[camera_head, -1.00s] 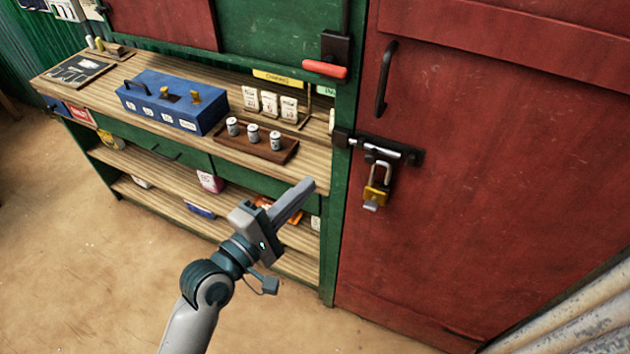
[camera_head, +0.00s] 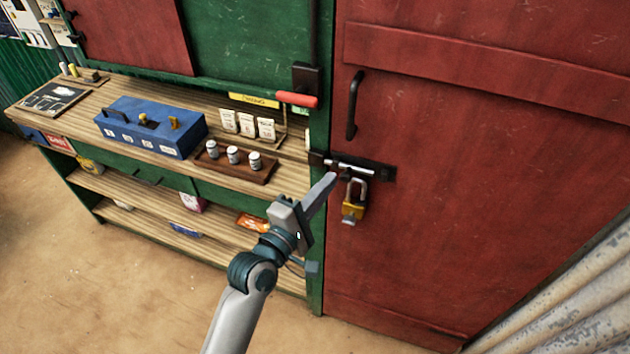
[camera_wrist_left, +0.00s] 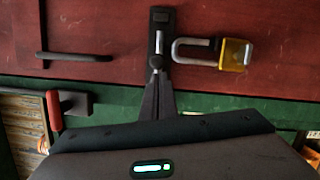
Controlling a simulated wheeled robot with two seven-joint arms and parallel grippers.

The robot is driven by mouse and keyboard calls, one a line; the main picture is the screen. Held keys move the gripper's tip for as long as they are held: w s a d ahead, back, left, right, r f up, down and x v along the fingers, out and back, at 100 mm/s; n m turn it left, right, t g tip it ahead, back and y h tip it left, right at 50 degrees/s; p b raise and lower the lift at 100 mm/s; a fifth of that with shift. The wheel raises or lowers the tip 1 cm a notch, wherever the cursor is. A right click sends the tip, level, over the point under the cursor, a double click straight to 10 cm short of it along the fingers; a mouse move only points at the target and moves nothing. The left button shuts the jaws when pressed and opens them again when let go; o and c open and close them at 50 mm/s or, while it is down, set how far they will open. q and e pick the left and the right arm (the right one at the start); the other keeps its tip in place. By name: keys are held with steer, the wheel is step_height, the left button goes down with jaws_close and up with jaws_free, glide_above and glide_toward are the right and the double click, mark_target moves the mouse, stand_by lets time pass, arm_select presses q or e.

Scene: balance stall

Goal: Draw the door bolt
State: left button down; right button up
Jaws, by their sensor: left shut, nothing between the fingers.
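The door bolt (camera_head: 350,168) is a bright metal bar on a dark plate at the left edge of the red door (camera_head: 450,190). It also shows in the left wrist view (camera_wrist_left: 158,46), with a small knob near my fingertips. A brass padlock (camera_head: 353,209) with a grey shackle hangs just below the bolt; it is at the right in the left wrist view (camera_wrist_left: 235,54). I cannot tell whether it is locked. My left gripper (camera_head: 330,180) is shut and empty, its tips close to the bolt's knob; I cannot tell whether they touch. My right gripper is not in view.
A dark door handle (camera_head: 354,105) is above the bolt. A red-handled lever (camera_head: 297,100) is on the green frame to the left. The wooden counter (camera_head: 95,99) carries a blue box (camera_head: 150,128) and small weights. Corrugated metal (camera_head: 560,310) stands at the lower right.

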mark_target(348, 192)
arm_select(q)
steer(key=shift+w, duration=0.1)
steer(key=d, duration=0.1)
steer(key=s+d+p, duration=0.1)
steer(key=d, duration=0.2)
steer(key=shift+s+d, duration=0.3)
stand_by(0.4)
steer(key=shift+a+f, duration=0.1)
